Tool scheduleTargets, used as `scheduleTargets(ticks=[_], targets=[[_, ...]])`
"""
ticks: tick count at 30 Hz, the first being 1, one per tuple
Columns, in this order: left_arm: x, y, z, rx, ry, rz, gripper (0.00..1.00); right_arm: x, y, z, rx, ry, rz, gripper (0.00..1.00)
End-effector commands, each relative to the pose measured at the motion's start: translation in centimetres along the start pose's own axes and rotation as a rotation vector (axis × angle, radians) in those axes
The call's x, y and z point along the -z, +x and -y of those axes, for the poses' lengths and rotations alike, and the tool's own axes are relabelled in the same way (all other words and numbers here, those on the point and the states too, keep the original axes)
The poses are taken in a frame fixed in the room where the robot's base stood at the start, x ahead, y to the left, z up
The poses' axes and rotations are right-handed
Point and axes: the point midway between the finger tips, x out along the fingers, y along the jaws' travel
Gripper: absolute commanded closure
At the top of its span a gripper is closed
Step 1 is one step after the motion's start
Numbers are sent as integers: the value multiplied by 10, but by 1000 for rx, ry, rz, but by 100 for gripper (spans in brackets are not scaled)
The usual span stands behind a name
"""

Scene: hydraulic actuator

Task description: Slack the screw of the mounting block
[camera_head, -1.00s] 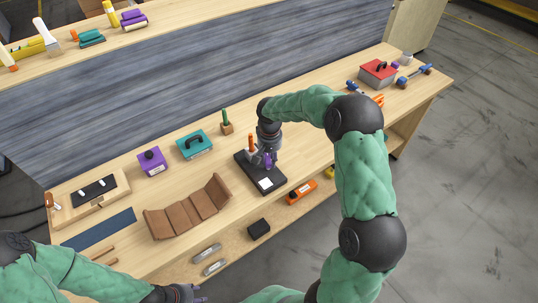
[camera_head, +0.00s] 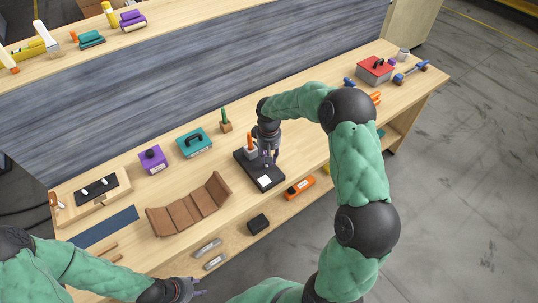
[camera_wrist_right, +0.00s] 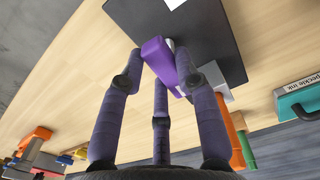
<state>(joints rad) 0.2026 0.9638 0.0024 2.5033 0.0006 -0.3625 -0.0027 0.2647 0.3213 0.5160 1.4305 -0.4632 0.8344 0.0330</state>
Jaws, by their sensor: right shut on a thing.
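The mounting block (camera_head: 265,181) is a flat black base with a white label and a grey upright part, on the wooden bench. My right gripper (camera_head: 269,157) reaches down over it from above. In the right wrist view, its fingers are shut around a purple handle-like piece (camera_wrist_right: 158,60), which looks like the screw's handle above the black base (camera_wrist_right: 218,35). An orange handle (camera_head: 250,139) stands upright beside the gripper. My left gripper (camera_head: 187,289) is at the bottom edge, away from the block; its finger opening is unclear.
A teal case (camera_head: 194,143), a purple box (camera_head: 153,159) and a small pot (camera_head: 226,126) stand left of the block. A brown folded pad (camera_head: 190,207) lies in front-left. A red-lidded box (camera_head: 376,69) is at the far right.

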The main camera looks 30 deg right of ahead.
Motion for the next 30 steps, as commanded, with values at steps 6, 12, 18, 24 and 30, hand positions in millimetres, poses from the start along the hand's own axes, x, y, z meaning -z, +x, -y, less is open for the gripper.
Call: scheduleTargets(ticks=[6, 12, 18, 24, 30], targets=[[0, 0, 0, 0, 0, 0, 60, 0, 0, 0, 0, 0, -1, 100], [0, 0, 0, 0, 0, 0, 60, 0, 0, 0, 0, 1, -1, 43], [0, 0, 0, 0, 0, 0, 60, 0, 0, 0, 0, 1, -1, 43], [0, 0, 0, 0, 0, 0, 60, 1, -8, 0, 0, 2, -3, 43], [0, 0, 0, 0, 0, 0, 60, 1, -40, 0, -2, 0, -5, 43]])
